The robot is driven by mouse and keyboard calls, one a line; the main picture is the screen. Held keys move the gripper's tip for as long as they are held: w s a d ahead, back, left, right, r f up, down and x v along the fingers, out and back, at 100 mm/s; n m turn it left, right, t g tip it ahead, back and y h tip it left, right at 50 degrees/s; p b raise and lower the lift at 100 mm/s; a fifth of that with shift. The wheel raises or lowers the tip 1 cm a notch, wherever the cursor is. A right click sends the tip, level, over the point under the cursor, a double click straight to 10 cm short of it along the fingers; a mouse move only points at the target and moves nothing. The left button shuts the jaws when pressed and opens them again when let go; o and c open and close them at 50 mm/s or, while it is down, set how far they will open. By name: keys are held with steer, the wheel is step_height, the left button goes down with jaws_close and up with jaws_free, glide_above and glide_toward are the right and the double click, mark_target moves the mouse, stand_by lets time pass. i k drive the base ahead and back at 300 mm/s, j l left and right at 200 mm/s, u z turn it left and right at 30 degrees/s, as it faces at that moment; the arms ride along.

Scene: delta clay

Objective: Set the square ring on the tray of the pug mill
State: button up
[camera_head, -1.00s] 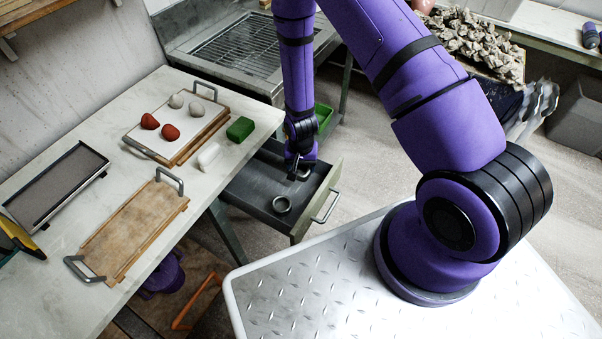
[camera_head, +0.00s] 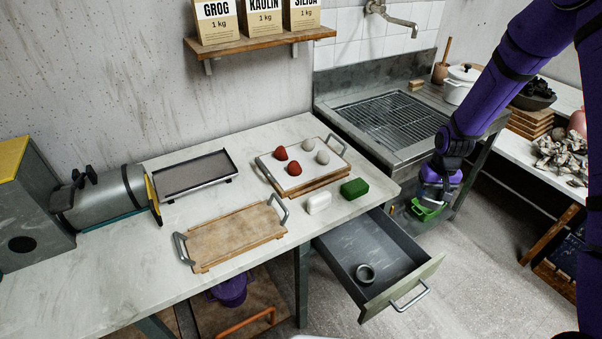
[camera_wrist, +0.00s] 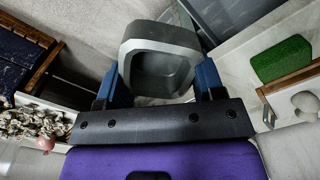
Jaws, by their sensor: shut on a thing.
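The square ring (camera_wrist: 160,34), dark grey with rounded corners and an open middle, is between the blue fingers of my gripper (camera_wrist: 157,80) in the wrist view. My gripper is shut on it. In the head view my gripper (camera_head: 432,197) hangs right of the open drawer, in front of the sink unit, and the ring cannot be made out clearly there. The pug mill (camera_head: 108,197), a grey barrel with a yellow-edged end plate, lies on the bench at the left. Its tray (camera_head: 196,172), dark-framed and flat, extends right from the barrel's end and looks empty.
A round grey ring (camera_head: 365,273) lies in the open drawer (camera_head: 345,245). On the bench are a wooden board with handles (camera_head: 235,237), a white-topped board (camera_head: 290,185) with several red and grey lumps, a white block (camera_head: 318,203) and a green block (camera_head: 354,188).

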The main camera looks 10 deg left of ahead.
mark_target(203, 171)
steer(key=k+u, duration=0.3)
steer(key=k+j+u, duration=0.1)
steer(key=u, duration=0.2)
steer(key=i+j+u, duration=0.6)
steer(key=i, duration=0.6)
